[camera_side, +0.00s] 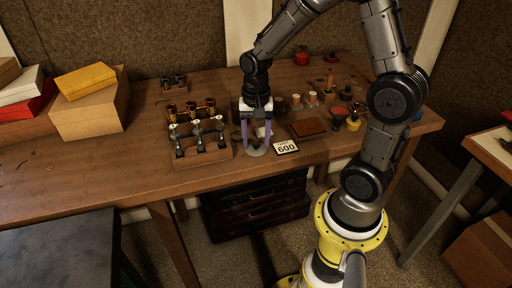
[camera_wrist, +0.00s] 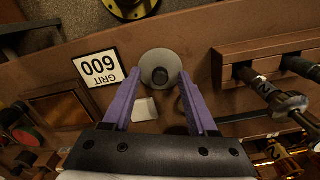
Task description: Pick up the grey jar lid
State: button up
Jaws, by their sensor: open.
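The grey jar lid (camera_side: 257,151) is a flat round disc lying on the wooden bench near its front edge. In the wrist view the lid (camera_wrist: 148,60) shows a darker round knob at its middle. My gripper (camera_side: 256,143) points down over the lid with its two purple fingers spread. In the wrist view my gripper (camera_wrist: 160,73) has one fingertip on either side of the lid, and nothing is held. I cannot tell how far the tips are above the bench.
A white card marked 600 (camera_side: 285,147) lies close to the lid's right. A wooden rack (camera_side: 204,158) with valve-like parts stands to the left. A small white block (camera_wrist: 145,108) lies by the fingers. A brown tray (camera_side: 307,128) and several small jars are farther right.

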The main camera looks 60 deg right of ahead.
grip_shut()
dwell(0.3)
dwell(0.3)
